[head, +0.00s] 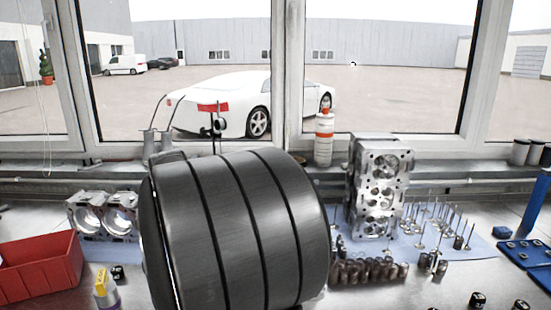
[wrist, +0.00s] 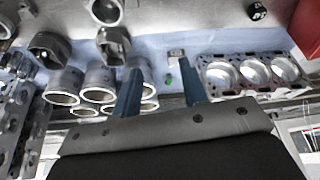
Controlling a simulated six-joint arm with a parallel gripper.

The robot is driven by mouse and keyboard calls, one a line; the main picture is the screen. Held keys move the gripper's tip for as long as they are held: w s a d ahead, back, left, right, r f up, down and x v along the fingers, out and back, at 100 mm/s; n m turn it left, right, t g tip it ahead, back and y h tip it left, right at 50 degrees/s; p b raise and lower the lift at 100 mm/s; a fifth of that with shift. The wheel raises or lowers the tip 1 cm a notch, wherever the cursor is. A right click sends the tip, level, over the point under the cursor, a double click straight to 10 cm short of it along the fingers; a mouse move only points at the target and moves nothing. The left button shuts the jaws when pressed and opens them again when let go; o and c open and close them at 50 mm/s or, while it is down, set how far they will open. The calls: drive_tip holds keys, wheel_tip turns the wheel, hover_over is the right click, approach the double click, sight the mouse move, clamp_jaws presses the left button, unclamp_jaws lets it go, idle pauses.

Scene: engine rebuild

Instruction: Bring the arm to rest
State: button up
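My gripper (wrist: 160,72) shows in the wrist view as two blue fingers held apart. Nothing is between the fingertips except the view of the bench beyond. The gripper hangs over a blue mat (wrist: 222,48), with several grey metal cylinders (wrist: 98,78) around and behind the left finger. A small green piece (wrist: 168,79) shows between the fingers, further off. In the head view my large dark arm link fills the middle and the gripper cannot be seen.
A cylinder head (head: 378,185) stands upright, with several valves (head: 435,222) and springs (head: 368,270) beside it. An engine block (head: 100,215) and a red bin (head: 40,268) are at left. A blue tray (head: 535,262) is at right. A bottle (head: 324,140) stands by the window.

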drive_tip(key=w+d+m+h, duration=0.1)
drive_tip(key=w+d+m, duration=0.1)
drive_tip(key=d, duration=1.6)
drive_tip(key=w+d+f+m+h, duration=0.1)
drive_tip(key=w+d+m, duration=0.1)
drive_tip(key=d, duration=1.5)
drive_tip(key=shift+w+d+f+m, duration=0.15)
drive_tip(key=shift+w+d+m, duration=0.25)
drive_tip(key=shift+m, duration=0.5)
drive_tip(key=shift+a, duration=0.1)
drive_tip(key=a+n+y, duration=0.1)
drive_tip(key=a+n, duration=0.2)
drive_tip(key=a, duration=1.7)
drive_tip(key=shift+w+a+r, duration=0.15)
drive_tip(key=shift+a+r, duration=0.2)
drive_tip(key=shift+r, duration=0.05)
drive_tip(key=shift+d, duration=0.1)
